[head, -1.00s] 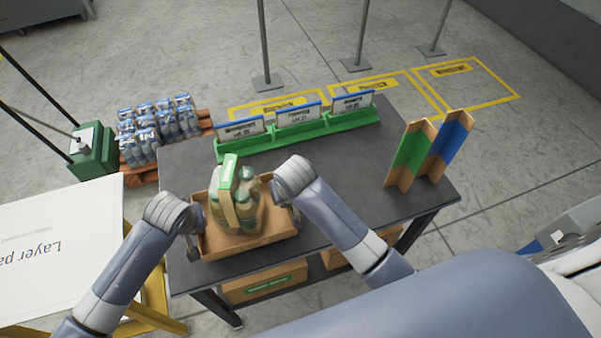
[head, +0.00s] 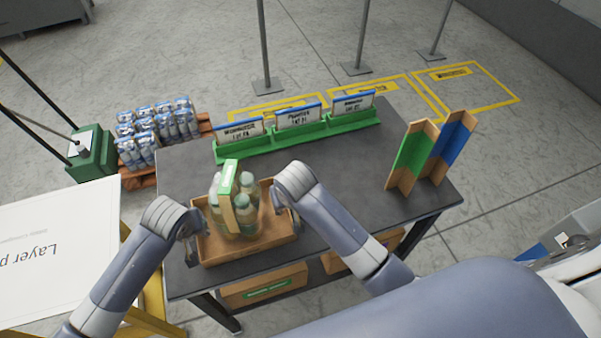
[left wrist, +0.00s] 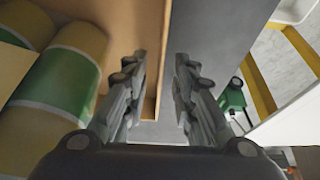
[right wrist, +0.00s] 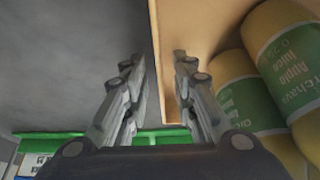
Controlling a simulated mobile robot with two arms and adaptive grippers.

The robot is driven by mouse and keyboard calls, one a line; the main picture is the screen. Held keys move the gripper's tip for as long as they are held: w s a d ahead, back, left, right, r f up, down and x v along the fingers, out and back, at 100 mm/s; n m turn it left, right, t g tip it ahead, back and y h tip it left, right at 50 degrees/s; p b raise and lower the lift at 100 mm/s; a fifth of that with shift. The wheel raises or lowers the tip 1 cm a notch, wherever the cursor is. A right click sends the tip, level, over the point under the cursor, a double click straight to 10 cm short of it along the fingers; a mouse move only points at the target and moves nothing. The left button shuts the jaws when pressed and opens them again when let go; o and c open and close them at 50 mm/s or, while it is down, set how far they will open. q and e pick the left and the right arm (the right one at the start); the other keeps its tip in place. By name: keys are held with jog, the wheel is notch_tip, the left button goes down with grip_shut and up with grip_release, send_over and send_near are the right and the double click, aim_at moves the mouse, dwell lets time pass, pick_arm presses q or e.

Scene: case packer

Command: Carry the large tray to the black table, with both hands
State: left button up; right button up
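The large tray (head: 262,247) is a brown open box near the front left of the black table (head: 340,160). It appears to rest on the tabletop. A pack of bottles with yellowish contents and a green-topped carrier (head: 230,192) stands inside it. My left gripper (left wrist: 160,70) is at the tray's left wall, with the wall between its spread fingers. My right gripper (right wrist: 155,75) is at the right wall, its fingers apart on either side. Gaps show beside the wall in both wrist views. In the head view, the fingertips are largely hidden.
A green rack (head: 295,136) with several signs stands along the table's back. Green and blue angled dividers (head: 410,155) stand at the right. The middle of the table is clear. Brown boxes (head: 262,288) sit beneath. A white board (head: 55,250) and bottle pallet (head: 158,135) are left.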

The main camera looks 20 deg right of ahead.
jog(key=shift+r, duration=0.1)
pick_arm(q)
jog(key=v, duration=1.1)
pick_arm(e)
jog(key=v, duration=1.2)
pick_arm(q)
jog(key=shift+s, duration=0.1)
